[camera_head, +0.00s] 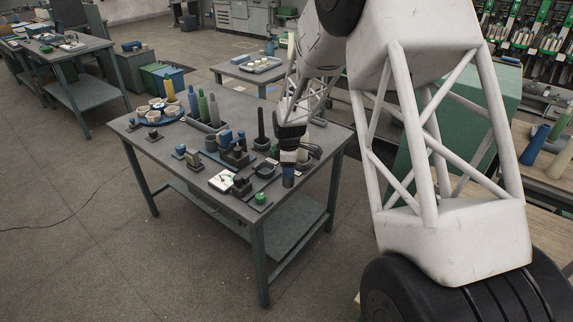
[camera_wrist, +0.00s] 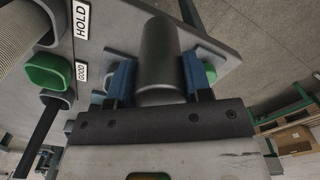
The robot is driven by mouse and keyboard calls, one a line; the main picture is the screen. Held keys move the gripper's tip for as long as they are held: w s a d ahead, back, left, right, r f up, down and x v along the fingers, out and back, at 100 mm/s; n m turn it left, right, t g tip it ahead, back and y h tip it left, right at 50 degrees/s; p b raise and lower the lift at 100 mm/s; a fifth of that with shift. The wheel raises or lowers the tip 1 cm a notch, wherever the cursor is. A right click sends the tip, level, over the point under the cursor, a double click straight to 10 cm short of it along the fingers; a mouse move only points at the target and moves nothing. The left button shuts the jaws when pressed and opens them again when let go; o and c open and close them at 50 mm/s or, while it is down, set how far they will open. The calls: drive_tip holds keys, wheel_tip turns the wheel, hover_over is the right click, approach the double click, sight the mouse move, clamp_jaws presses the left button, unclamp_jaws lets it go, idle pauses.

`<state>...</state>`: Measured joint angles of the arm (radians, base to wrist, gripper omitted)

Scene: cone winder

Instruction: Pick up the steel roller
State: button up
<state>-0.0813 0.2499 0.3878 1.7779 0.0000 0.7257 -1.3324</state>
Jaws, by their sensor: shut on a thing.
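The steel roller (camera_wrist: 160,50) is a plain dark grey cylinder in the wrist view. It sits between the two blue-padded fingers of my gripper (camera_wrist: 158,78), which is shut on it. Its lower part is hidden by the gripper body. In the head view my gripper (camera_head: 288,178) is at the right front part of the grey worktable (camera_head: 165,150). The roller cannot be made out clearly there. I cannot tell whether the roller touches the surface beneath it.
The table holds several bobbins, blocks and a white-faced device (camera_head: 221,181). In the wrist view, a green-rimmed holder (camera_wrist: 50,70) stands near the HOLD label (camera_wrist: 81,20) and GOOD label (camera_wrist: 81,75). A tall dark spindle (camera_head: 262,127) stands close to my gripper.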

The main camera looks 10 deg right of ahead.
drive_tip(key=s+r, duration=0.1)
drive_tip(key=s, duration=1)
drive_tip(key=shift+s+d, duration=0.25)
drive_tip(key=shift+d, duration=0.2)
drive_tip(key=w+a+r, duration=0.2)
drive_tip(key=w+a, duration=0.2)
drive_tip(key=w, duration=0.7)
drive_tip(key=w+a+r, duration=0.2)
drive_tip(key=w+a, duration=0.2)
drive_tip(key=w, duration=0.7)
drive_tip(key=shift+a+r, duration=0.35)
drive_tip(key=shift+f, duration=0.2)
drive_tip(key=shift+f, duration=1.65)
drive_tip(key=shift+f, duration=1.65)
idle(0.4)
